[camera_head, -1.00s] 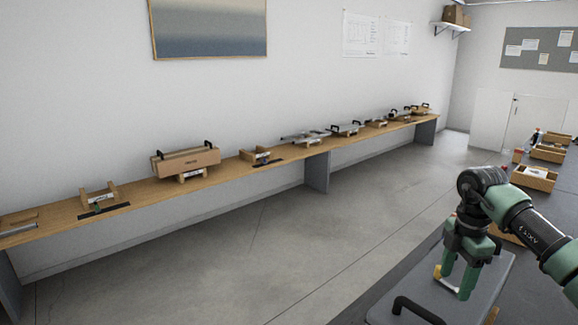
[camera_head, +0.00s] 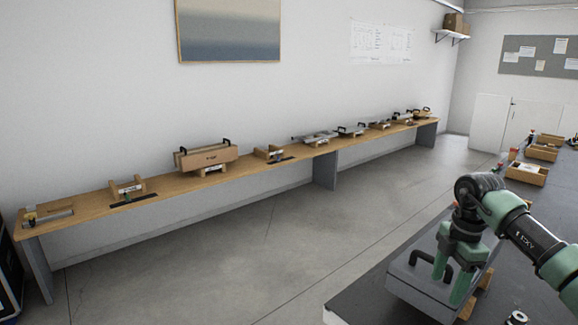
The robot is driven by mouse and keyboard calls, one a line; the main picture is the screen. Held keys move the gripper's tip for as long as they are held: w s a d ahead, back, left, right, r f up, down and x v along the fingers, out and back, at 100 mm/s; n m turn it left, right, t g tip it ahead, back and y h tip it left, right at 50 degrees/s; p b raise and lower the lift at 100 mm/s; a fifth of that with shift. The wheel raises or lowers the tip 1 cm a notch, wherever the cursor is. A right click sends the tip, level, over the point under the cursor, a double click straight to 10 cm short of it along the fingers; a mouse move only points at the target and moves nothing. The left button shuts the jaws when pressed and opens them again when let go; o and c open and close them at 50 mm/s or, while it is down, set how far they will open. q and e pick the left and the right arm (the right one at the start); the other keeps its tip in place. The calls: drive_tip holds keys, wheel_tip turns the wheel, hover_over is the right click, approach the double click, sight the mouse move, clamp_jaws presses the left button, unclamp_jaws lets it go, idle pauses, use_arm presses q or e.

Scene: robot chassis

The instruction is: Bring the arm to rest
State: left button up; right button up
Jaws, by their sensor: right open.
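My right arm (camera_head: 525,232) comes in from the right edge. My right gripper (camera_head: 450,282) points down with its two green fingers apart, and nothing shows between them. It is above or in front of a grey panel (camera_head: 412,287) with a black handle (camera_head: 440,262) on the dark table; whether the fingers touch the panel cannot be told. My left gripper is out of the picture.
The dark table (camera_head: 480,240) bears wooden boxes (camera_head: 527,173) farther back and a small roll (camera_head: 517,317) near the front. A long wooden bench (camera_head: 90,206) with several stands and panels runs along the wall. The grey floor (camera_head: 250,240) between is clear.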

drive_tip(key=w+a+f+n+t+y, duration=0.1)
drive_tip(key=w+a+f+t+y, duration=0.15)
drive_tip(key=a+f+y, duration=1.3)
drive_tip(key=a+f+m+t+h, duration=0.45)
drive_tip(key=a+f+t, duration=0.2)
drive_tip(key=f, duration=0.55)
drive_tip(key=s+d+f+m+h, duration=0.45)
drive_tip(key=s+f, duration=0.45)
drive_tip(key=f, duration=0.3)
drive_tip(key=s+d+f+m+h, duration=0.4)
drive_tip(key=s+f+m, duration=0.1)
drive_tip(key=s+f, duration=0.6)
drive_tip(key=s+f+m+g+h, duration=0.1)
drive_tip(key=s+f, duration=0.3)
drive_tip(key=s, duration=0.7)
drive_tip(key=s+d+f+m+g+h, duration=0.1)
drive_tip(key=s+f+g, duration=0.3)
drive_tip(key=s, duration=0.8)
drive_tip(key=s+f+m+g+h, duration=0.1)
drive_tip(key=s+f+g, duration=0.2)
drive_tip(key=s, duration=0.9)
wheel_tip(320, 180, down, 3)
drive_tip(key=shift+s+d+f+m, duration=0.1)
drive_tip(key=shift+s+d+m, duration=0.05)
drive_tip(key=shift+d+m, duration=0.15)
